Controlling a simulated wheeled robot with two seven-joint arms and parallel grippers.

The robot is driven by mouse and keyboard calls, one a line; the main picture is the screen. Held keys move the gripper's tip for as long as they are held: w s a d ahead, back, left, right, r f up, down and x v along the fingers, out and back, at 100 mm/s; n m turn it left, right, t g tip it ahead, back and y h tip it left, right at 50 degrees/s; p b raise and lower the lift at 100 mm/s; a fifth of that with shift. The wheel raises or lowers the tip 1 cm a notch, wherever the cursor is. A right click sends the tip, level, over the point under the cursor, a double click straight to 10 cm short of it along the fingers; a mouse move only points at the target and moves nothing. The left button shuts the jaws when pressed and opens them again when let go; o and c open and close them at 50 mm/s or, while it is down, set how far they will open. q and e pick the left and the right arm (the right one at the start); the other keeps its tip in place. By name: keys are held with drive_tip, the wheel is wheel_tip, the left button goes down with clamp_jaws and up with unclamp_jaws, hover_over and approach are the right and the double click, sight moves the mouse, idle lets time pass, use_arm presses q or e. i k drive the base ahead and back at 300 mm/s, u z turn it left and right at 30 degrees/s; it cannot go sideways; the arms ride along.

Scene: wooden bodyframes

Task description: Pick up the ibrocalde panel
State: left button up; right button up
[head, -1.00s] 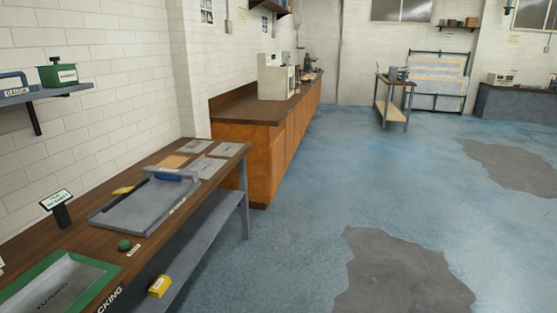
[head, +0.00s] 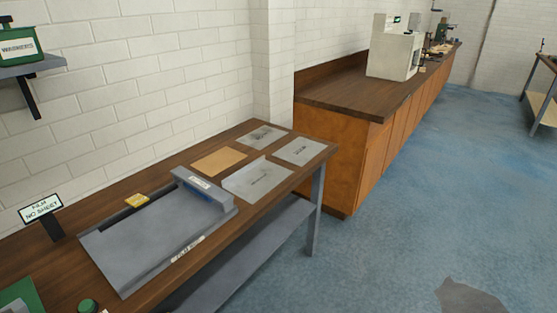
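Three thin grey panels lie flat at the far end of the wooden bench in the head view: a back one (head: 263,137), a right one (head: 299,152) and a larger front one (head: 257,180). Each carries small dark lettering that I cannot read, so I cannot tell which is the ibrocalde panel. A plain tan sheet (head: 219,161) lies to their left. Neither of my grippers is in view.
The bench (head: 300,186) holds a grey film device (head: 150,238) with a blue bar, a yellow item (head: 137,200) and a sign (head: 42,209). An orange cabinet (head: 340,160) stands beyond the bench. Blue floor (head: 400,240) is open to the right.

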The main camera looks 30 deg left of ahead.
sight(253, 181)
drive_tip(key=i, duration=3.3)
drive_tip(key=u, duration=3.85)
